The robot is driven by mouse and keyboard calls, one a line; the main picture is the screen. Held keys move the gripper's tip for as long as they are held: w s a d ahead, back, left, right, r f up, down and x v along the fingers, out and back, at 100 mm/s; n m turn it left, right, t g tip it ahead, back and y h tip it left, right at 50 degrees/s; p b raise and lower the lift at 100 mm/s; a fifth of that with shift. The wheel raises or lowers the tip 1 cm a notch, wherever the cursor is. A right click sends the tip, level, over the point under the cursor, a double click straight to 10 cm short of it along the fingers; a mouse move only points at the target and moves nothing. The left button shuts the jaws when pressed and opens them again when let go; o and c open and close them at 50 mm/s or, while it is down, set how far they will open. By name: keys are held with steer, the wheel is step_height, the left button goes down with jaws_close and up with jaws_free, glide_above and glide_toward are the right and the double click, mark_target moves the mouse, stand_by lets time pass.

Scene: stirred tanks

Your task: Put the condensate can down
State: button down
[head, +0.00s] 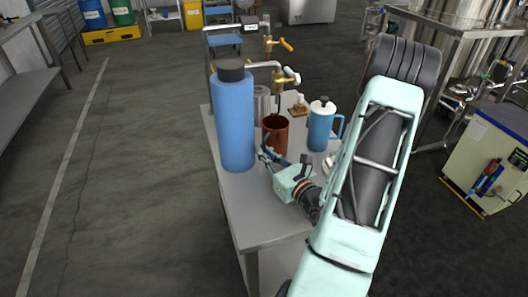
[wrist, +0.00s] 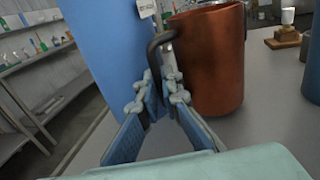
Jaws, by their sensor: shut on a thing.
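The condensate can appears to be the copper-brown can (head: 275,135) with a dark side handle, upright over the grey table (head: 258,212). In the wrist view the can (wrist: 208,62) is right of the fingertips, with its handle between them. My gripper (head: 270,158) is shut on that handle; the fingers also show in the wrist view (wrist: 158,92). The can's base is at or just above the table top; I cannot tell whether it touches.
A tall blue bottle (head: 236,125) stands close left of the can. A blue pot with a white rim (head: 321,128) stands to the right. Behind are a metal canister (head: 262,103), brass taps (head: 284,82) and a small wooden block (head: 298,109). The table's front is clear.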

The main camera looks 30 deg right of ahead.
steer(key=c, duration=2.4)
jaws_free()
steer(key=shift+r+p, duration=0.3)
steer(key=shift+p, duration=0.05)
steer(key=s+p, duration=0.1)
steer(key=s, duration=0.2)
steer(key=s+p, duration=0.1)
steer(key=s, duration=0.3)
steer(key=s+r+p, duration=0.1)
steer(key=s, duration=0.2)
steer(key=shift+s, duration=1)
